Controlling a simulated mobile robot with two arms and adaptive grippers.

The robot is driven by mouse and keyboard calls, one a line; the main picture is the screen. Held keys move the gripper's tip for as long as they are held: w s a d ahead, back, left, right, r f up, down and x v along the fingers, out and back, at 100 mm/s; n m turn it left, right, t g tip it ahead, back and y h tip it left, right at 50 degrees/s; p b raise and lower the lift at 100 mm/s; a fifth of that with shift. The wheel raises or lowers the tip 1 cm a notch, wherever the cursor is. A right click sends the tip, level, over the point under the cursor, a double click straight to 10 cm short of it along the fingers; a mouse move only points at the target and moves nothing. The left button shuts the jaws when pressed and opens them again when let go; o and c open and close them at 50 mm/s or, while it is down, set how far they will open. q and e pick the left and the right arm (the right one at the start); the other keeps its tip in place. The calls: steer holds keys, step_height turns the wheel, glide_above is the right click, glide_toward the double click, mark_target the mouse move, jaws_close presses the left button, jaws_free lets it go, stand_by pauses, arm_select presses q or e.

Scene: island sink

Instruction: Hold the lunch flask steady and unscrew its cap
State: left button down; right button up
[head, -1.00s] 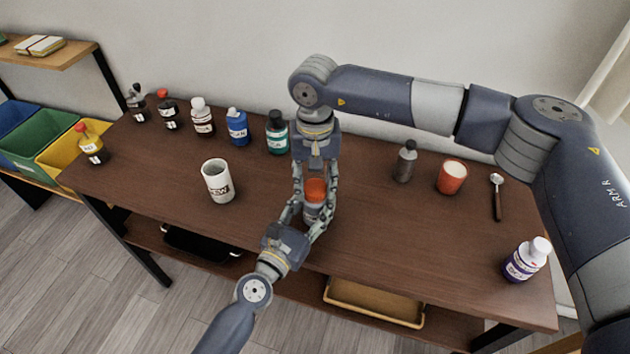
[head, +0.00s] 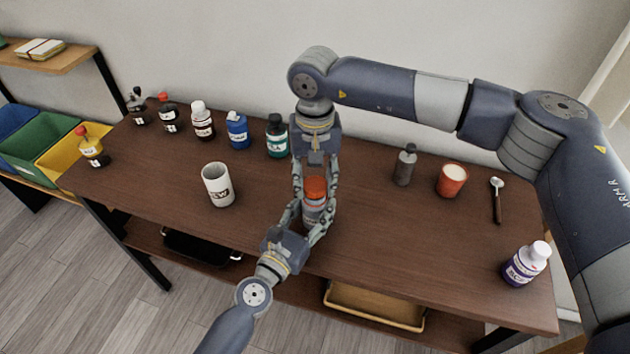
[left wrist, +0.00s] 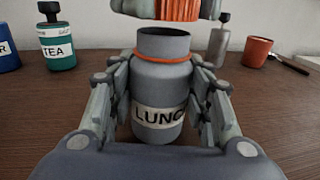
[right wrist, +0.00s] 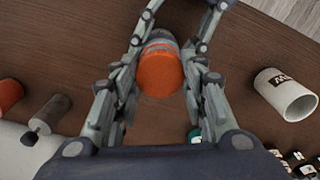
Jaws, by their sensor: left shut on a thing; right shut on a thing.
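The grey lunch flask (left wrist: 158,100), with an orange ring and a "LUNCH" label partly hidden by a finger, stands upright at the middle of the table in the left wrist view. It also shows in the head view (head: 314,212). My left gripper (head: 316,222) is shut around its body from the front. The ribbed orange cap (left wrist: 165,9) is above the bare grey neck, with a gap between them. My right gripper (head: 315,186) is shut on the cap from above. The cap fills the space between its fingers in the right wrist view (right wrist: 160,72).
A white mug (head: 217,186) stands to the left. Several bottles, including a teal one (head: 277,138), line the back left. A grey bottle (head: 405,168), red cup (head: 451,181), spoon (head: 497,204) and purple-labelled bottle (head: 526,264) are to the right. Table space around the flask is clear.

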mark_target(315, 185)
steer(key=shift+r, duration=0.2)
steer(key=shift+r, duration=1.9)
arm_select(q)
steer(key=c, duration=0.7)
jaws_free()
steer(key=shift+c, duration=0.2)
